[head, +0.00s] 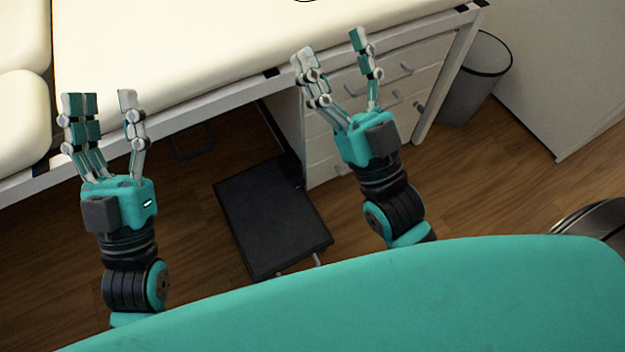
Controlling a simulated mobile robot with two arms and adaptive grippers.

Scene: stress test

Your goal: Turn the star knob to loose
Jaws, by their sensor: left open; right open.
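My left gripper (104,98) is open and empty, its fingers pointing up the picture over the front edge of the padded table. My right gripper (332,48) is open and empty, in front of the table edge and the white drawers. A small dark part (419,107) shows near the table's right leg, to the right of my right gripper and apart from it. It is too small to tell whether it is the star knob. No star knob can be made out for certain.
The cream padded table (190,45) fills the upper left. White drawers (325,150) stand under it. A black step (270,215) is on the wooden floor between my arms. A grey bin (475,85) and a white cabinet (560,70) stand at right.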

